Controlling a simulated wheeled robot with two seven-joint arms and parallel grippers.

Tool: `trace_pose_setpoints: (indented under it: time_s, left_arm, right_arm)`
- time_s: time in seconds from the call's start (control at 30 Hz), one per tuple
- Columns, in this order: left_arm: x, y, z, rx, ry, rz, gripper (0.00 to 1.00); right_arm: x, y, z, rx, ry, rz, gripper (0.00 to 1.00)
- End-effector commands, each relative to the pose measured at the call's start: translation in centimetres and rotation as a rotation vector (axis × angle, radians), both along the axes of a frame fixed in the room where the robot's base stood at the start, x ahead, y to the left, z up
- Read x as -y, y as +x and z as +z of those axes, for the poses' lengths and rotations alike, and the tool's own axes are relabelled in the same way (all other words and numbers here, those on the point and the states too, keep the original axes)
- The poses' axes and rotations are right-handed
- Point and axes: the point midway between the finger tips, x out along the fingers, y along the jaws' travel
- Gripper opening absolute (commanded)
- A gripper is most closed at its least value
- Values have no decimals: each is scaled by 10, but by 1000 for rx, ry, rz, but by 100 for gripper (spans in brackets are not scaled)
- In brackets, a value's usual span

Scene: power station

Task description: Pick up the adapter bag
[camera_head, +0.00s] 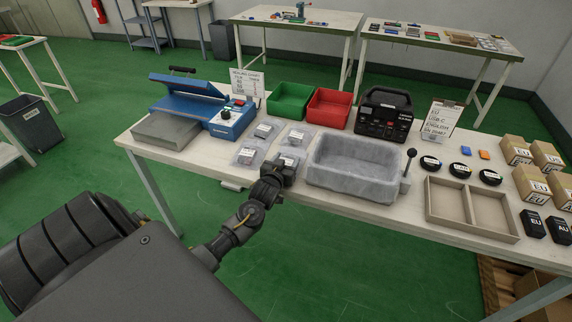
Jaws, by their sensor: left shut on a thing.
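Several clear adapter bags with white labels lie on the white table, left of the padded grey tray. One is at the back left (265,131), one at the back right (297,137) and one at the front left (246,155). My left gripper (279,172) is at the table's front edge, shut on the front right adapter bag (290,160). My gripper hides part of that bag, and I cannot tell whether it is off the table. My right gripper is not in view.
The grey padded tray (352,185) stands just right of my gripper. Behind the bags are a blue sealing machine (230,121), a green bin (289,101) and a red bin (328,108). A divided beige box (470,232), black pucks and cartons (532,183) fill the right side.

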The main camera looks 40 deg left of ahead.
Motion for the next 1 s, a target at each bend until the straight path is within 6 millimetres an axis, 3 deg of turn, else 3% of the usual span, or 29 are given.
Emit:
trace_pose_setpoints:
  time_s: [0.1,0.37,0.67,1.0]
  left_arm:
    - [0,0,0,1,0,0,32]
    - [0,0,2,1,0,0,32]
    - [-1,-1,35,3,2,0,32]
    - [-11,-66,97,0,4,-1,32]
  right_arm:
    - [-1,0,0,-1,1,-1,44]
    - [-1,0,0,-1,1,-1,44]
    - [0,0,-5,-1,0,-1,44]
    - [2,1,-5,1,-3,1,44]
